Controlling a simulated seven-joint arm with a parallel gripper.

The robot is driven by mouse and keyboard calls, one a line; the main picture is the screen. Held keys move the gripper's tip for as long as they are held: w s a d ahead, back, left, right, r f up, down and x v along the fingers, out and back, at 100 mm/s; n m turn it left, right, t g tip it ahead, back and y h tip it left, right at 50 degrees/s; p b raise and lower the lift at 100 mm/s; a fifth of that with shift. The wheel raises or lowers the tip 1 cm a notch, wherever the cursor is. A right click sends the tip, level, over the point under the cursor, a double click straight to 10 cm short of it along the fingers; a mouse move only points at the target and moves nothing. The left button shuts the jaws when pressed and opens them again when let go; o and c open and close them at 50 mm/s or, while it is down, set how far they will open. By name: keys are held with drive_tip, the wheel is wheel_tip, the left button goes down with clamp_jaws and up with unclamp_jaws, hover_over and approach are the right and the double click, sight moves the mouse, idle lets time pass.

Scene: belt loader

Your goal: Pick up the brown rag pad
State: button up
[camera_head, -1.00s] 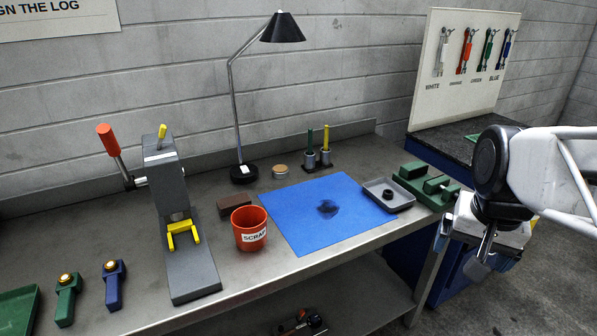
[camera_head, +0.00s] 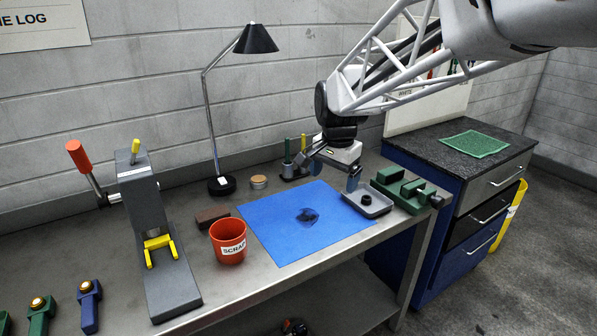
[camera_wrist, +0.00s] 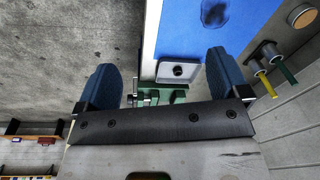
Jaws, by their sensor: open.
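The brown rag pad (camera_head: 212,215) is a small, dark brown, flat block lying on the metal bench, just behind and left of the red scrap bucket (camera_head: 228,241). It does not show in the wrist view. My gripper (camera_head: 334,173) hangs above the bench near the back right of the blue mat, well to the right of the pad. Its two blue fingers are spread with nothing between them, as the wrist view also shows (camera_wrist: 162,65).
The blue mat (camera_head: 275,240) bears a dark stain. A grey tray (camera_head: 352,207) holds a dark ring, beside a green vise (camera_head: 400,190). A lamp (camera_head: 220,185), a tin (camera_head: 259,182) and pen holders stand behind. A grey press (camera_head: 160,240) stands left of the bucket.

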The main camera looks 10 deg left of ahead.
drive_tip(key=w+a+f+m, duration=0.1)
drive_tip(key=w+a+f, duration=0.25)
drive_tip(key=a, duration=0.55)
drive_tip(key=w+a+f+m, duration=0.1)
drive_tip(key=w+a+f, duration=0.25)
drive_tip(key=a, duration=0.65)
drive_tip(key=m+g, duration=0.1)
drive_tip(key=m, duration=0.1)
hover_over(212, 213)
wheel_tip(212, 213, down, 10)
drive_tip(key=shift+w+r, duration=0.15)
drive_tip(key=shift+r, duration=0.1)
drive_tip(key=shift+f, duration=1.25)
drive_tip(key=shift+f, duration=0.1)
drive_tip(key=shift+f, duration=2.55)
